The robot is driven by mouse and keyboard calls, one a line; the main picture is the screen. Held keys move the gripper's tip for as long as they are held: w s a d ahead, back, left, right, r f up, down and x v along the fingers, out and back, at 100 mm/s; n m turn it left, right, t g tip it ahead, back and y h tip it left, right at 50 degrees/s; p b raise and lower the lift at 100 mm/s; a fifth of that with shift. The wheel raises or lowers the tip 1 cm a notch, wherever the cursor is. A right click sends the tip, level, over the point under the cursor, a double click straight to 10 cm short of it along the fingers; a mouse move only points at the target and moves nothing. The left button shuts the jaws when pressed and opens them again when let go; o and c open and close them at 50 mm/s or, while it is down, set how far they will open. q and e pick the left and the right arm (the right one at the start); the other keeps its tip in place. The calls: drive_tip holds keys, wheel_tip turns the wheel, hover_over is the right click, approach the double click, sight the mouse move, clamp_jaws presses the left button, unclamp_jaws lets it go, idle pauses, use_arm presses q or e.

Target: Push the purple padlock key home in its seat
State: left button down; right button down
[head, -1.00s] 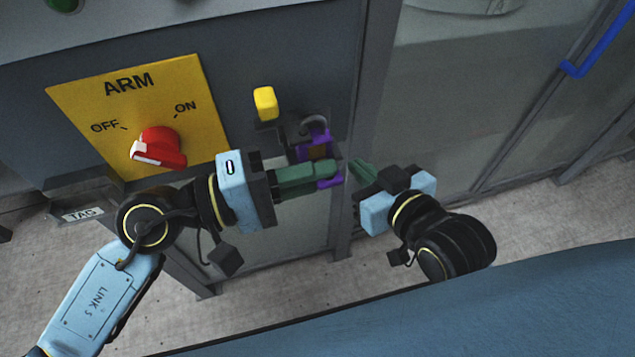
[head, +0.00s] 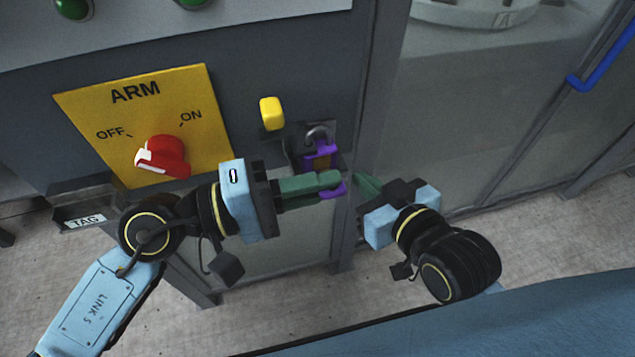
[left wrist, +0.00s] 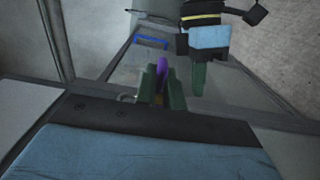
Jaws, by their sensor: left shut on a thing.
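The purple padlock (head: 322,148) hangs with its grey shackle up in a dark bracket on the grey cabinet. My left gripper (head: 335,184) is shut on the purple key (head: 340,190), just below and in front of the padlock. In the left wrist view, the purple key (left wrist: 161,68) shows between the green fingers (left wrist: 162,90). The key's far end and its seat are hidden, so I cannot tell how deep it sits. My right gripper (head: 364,184) is just right of the left fingertips, apart from the padlock; its jaw gap is unclear.
A yellow plate (head: 150,118) with a red ARM switch (head: 163,155) is at the left. A yellow block (head: 271,113) sits above the padlock. A TAG ledge (head: 85,220) is at the lower left. A glass door with a blue handle (head: 605,58) stands right.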

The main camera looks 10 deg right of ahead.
use_arm(q)
drive_tip(key=shift+b, duration=0.6)
idle(1.3)
drive_tip(key=shift+w+b, duration=0.6)
drive_tip(key=shift+w, duration=0.15)
idle(0.4)
drive_tip(key=c, duration=1.4)
unclamp_jaws()
drive_tip(key=shift+c, duration=0.2)
